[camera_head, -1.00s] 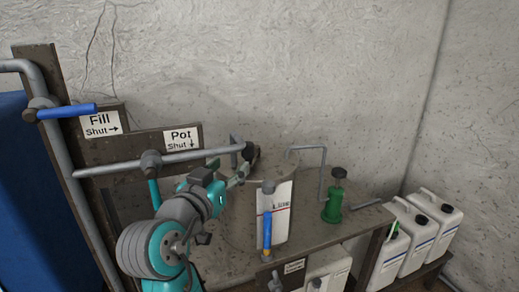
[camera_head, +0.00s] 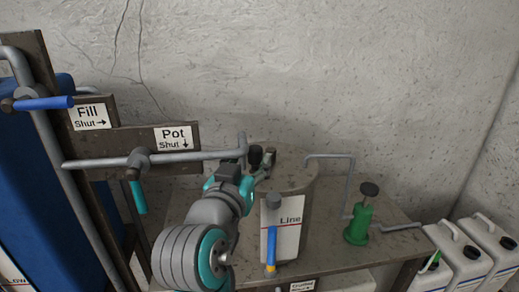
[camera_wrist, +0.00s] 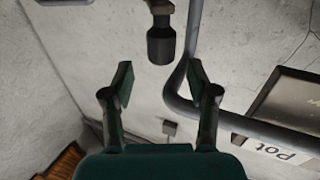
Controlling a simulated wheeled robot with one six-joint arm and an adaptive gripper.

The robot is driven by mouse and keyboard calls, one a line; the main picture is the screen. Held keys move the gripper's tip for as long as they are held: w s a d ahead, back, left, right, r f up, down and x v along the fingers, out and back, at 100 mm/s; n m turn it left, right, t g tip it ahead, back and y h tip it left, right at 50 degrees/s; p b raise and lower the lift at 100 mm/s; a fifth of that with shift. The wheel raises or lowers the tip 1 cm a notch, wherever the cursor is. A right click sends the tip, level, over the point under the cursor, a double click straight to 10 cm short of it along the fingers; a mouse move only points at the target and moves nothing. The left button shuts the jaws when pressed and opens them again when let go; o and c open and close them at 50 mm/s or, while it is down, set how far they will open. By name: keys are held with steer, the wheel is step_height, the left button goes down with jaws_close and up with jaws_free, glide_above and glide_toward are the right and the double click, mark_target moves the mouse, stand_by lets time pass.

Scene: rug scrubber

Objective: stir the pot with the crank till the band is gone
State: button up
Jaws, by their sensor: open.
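The pot (camera_head: 298,180) is a grey drum on the bench, with a white plate marked "Line" (camera_head: 290,215) on its front. Above it, dark upright knobs stand by my gripper; one (camera_head: 255,156) looks like the crank's grip, but I cannot be sure. In the wrist view a dark cylindrical knob (camera_wrist: 161,46) hangs beyond the fingertips, roughly between them and apart from both. My gripper (camera_wrist: 160,84) is open and empty; in the head view it (camera_head: 262,171) is at the pot's top. My arm hides the pot's left side. I cannot make out the band.
A grey pipe with a blue-handled valve (camera_head: 45,103) and the "Fill" (camera_head: 89,115) and "Pot" (camera_head: 173,138) signs stand left. A bent pipe leads to a green pump (camera_head: 357,224) at right. White jugs (camera_head: 455,245) stand beyond. A blue-handled lever (camera_head: 271,246) is before the pot.

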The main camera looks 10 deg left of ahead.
mark_target(253, 153)
steer(key=shift+w+d, duration=0.15)
steer(key=shift+w, duration=1.2)
steer(key=shift+w+d, duration=0.1)
steer(key=shift+w, duration=1.25)
steer(key=shift+c, duration=0.3)
jaws_close()
